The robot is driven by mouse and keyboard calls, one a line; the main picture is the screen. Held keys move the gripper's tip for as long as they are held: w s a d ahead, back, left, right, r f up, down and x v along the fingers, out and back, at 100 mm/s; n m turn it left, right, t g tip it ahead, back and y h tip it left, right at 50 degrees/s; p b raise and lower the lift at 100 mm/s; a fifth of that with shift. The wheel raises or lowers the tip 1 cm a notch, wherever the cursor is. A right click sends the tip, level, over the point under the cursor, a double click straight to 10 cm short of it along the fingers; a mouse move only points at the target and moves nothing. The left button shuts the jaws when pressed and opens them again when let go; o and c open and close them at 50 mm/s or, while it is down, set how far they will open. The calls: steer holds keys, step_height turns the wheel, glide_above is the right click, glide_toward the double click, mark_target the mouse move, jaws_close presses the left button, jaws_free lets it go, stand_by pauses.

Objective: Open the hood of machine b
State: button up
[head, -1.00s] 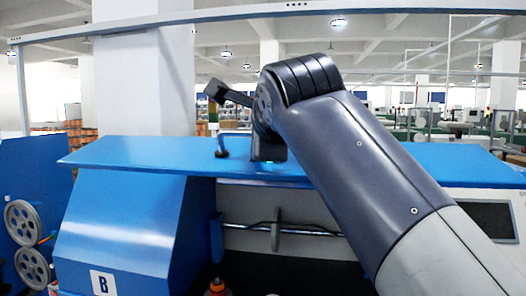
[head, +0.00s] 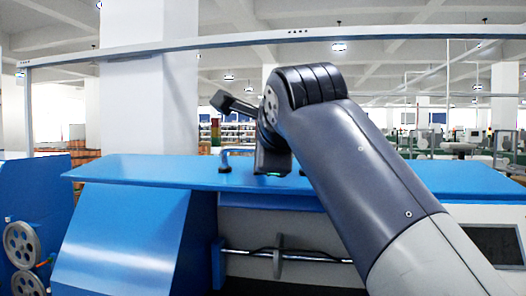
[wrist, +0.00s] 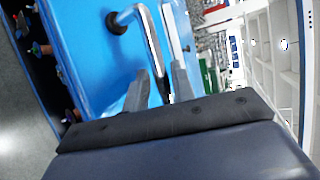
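Machine b is a blue and white machine. Its hood, a wide flat blue panel (head: 130,170), lies across the top in the head view. A metal bar handle (head: 236,150) with dark feet stands on the hood; it also shows in the wrist view (wrist: 152,40). My gripper shows in the wrist view (wrist: 161,68), with two grey fingers apart and the handle bar running between them. I cannot tell whether either finger touches the bar. In the head view my arm hides much of the gripper and part of the hood.
A horizontal metal rod (head: 300,256) runs along the machine front below the hood. A blue panel with grey pulleys (head: 24,243) stands at the left. A white pillar (head: 148,100) and a long overhead beam (head: 300,38) are behind the machine.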

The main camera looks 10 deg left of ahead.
steer(key=shift+o, duration=0.8)
